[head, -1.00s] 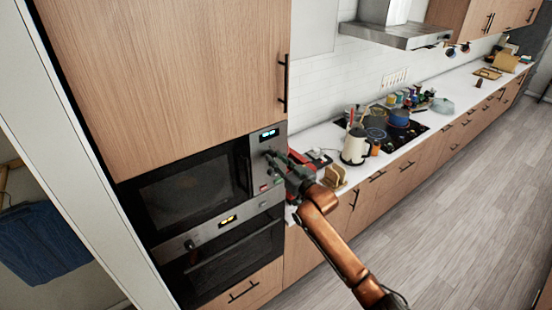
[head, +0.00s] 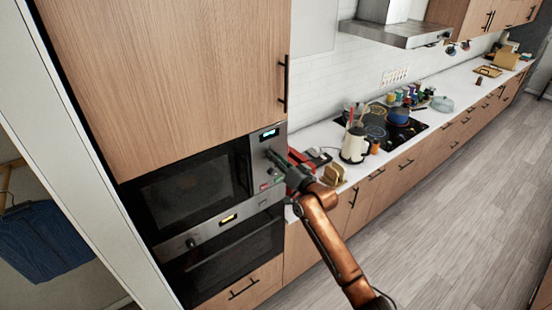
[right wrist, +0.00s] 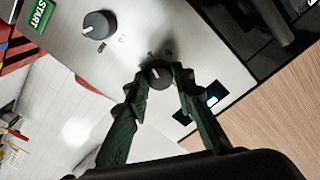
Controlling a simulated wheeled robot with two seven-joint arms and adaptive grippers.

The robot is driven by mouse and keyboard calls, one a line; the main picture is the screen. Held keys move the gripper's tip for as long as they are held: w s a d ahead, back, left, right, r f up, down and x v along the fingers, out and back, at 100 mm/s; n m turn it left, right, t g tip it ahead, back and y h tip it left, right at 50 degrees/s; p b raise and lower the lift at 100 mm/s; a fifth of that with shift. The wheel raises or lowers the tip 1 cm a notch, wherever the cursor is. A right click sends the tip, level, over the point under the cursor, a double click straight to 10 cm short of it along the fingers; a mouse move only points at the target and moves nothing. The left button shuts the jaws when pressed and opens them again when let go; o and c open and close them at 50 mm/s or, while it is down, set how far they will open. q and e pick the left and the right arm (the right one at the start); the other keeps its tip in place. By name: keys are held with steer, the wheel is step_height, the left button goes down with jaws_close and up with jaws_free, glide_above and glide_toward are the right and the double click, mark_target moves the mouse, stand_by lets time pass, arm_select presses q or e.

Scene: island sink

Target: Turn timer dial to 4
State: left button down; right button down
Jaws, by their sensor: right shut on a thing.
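The microwave (head: 185,190) is built into the tall wood cabinet, with a steel control panel at its right side. My right gripper (head: 272,159) is at this panel, below the lit display (head: 269,134). In the right wrist view a dark round dial (right wrist: 158,78) with a pale pointer mark sits between the fingers. The right gripper (right wrist: 158,74) is shut on this dial. A second dark dial (right wrist: 98,25) stands apart from the fingers, near the green START button (right wrist: 40,14). The dial's scale marks are too small to read. My left gripper is not in view.
A lower oven (head: 235,248) with its own lit display sits under the microwave. The white counter to the right holds a cream kettle (head: 354,146), a wooden holder (head: 334,174) and several pots on the hob. The grey floor is clear.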

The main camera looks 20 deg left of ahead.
steer(key=shift+f, duration=0.25)
steer(key=c, duration=2)
jaws_free()
steer(key=shift+c, duration=0.2)
steer(key=o, duration=0.4)
steer(key=shift+r, duration=0.15)
steer(key=v, duration=1.2)
